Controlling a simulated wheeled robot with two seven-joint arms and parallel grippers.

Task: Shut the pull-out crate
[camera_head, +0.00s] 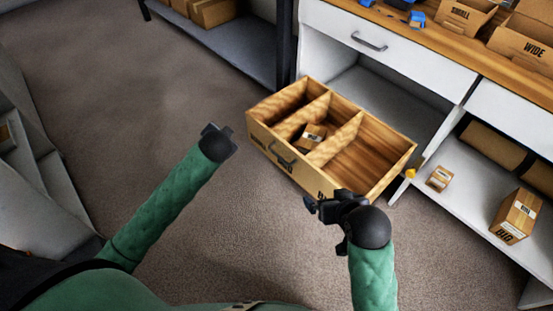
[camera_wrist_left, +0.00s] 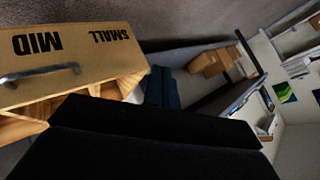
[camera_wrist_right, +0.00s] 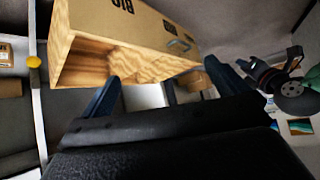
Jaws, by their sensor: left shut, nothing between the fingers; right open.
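The pull-out crate (camera_head: 362,136) is a wooden box with dividers. It stands pulled out from the white cabinet, with a small carton (camera_head: 311,137) in its middle compartment. Its front has a grey handle (camera_head: 283,155) and size labels; the front also shows in the left wrist view (camera_wrist_left: 100,60) and the right wrist view (camera_wrist_right: 135,25). My left gripper (camera_head: 218,130) is shut and empty, to the left of the crate and apart from it. My right gripper (camera_head: 325,205) is open at the crate's near right front corner, partly covering the BIG label. I cannot tell whether it touches.
The white cabinet has a closed drawer (camera_head: 385,40) above the crate's opening. A lower shelf (camera_head: 465,203) at right holds a small box (camera_head: 439,178) and a BIG box (camera_head: 516,216). A grey shelf (camera_head: 220,42) stands behind. The carpet (camera_head: 110,90) at left is clear.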

